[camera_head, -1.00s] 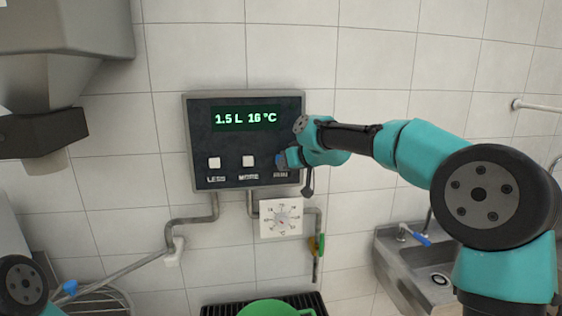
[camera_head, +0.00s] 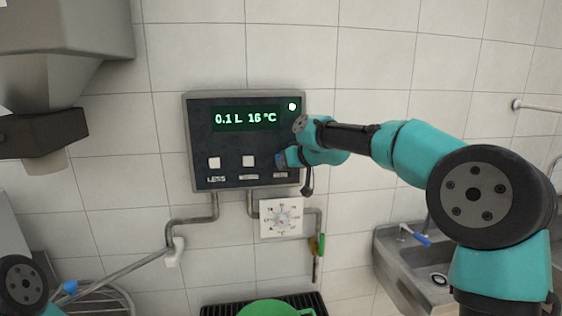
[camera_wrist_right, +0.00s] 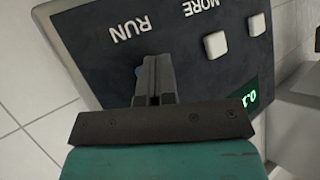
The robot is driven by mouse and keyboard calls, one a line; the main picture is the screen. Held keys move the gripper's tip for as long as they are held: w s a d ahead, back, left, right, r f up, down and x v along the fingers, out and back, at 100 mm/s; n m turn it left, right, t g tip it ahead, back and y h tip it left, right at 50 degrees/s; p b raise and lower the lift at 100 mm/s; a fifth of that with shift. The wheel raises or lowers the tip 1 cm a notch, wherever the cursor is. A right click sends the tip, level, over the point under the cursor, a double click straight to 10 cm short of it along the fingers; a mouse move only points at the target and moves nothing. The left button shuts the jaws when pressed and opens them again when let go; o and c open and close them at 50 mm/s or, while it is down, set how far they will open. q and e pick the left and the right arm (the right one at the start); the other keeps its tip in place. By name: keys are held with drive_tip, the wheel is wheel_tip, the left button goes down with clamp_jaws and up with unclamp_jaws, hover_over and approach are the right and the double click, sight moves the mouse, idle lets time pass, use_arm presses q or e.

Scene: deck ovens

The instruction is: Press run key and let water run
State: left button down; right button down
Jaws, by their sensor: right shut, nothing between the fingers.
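The dark water meter panel (camera_head: 230,142) is on the tiled wall. Its green display (camera_head: 246,118) reads 0.1 L 16 °C and a white light (camera_head: 292,106) is lit at its upper right. My right gripper (camera_head: 281,160) is shut and empty, with its tips against the panel at the RUN key; the wrist hides that key. In the right wrist view the shut fingers (camera_wrist_right: 150,68) reach the panel beside the RUN label (camera_wrist_right: 130,28), a bit of blue showing by the tips. A green container (camera_head: 268,308) stands below the outlet pipe (camera_head: 317,262). No water stream can be made out.
White LESS (camera_head: 214,162) and MORE (camera_head: 248,160) keys are left of my right gripper. A dial (camera_head: 281,218) and pipes are below the panel. The container is on a black grate (camera_head: 216,310). A metal sink (camera_head: 400,262) is at right. My left arm shows at lower left.

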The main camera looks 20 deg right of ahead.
drive_tip(key=shift+s, duration=0.8)
drive_tip(key=s, duration=0.5)
drive_tip(key=shift+a, duration=0.25)
idle(0.4)
drive_tip(key=s+d+f+m+g+h, duration=0.1)
drive_tip(key=s+f+m+g, duration=0.15)
drive_tip(key=f, duration=1.65)
drive_tip(key=s+d+f+m+g+h, duration=0.15)
drive_tip(key=s+f, duration=0.25)
drive_tip(key=f, duration=1.6)
drive_tip(key=s+f+m+g, duration=0.1)
drive_tip(key=s+f+g, duration=0.4)
drive_tip(key=s+f, duration=1.6)
drive_tip(key=s, duration=0.3)
drive_tip(key=shift+s+a+m+g, duration=0.15)
drive_tip(key=shift+s+m+g, duration=0.15)
drive_tip(key=shift+s+m, duration=0.1)
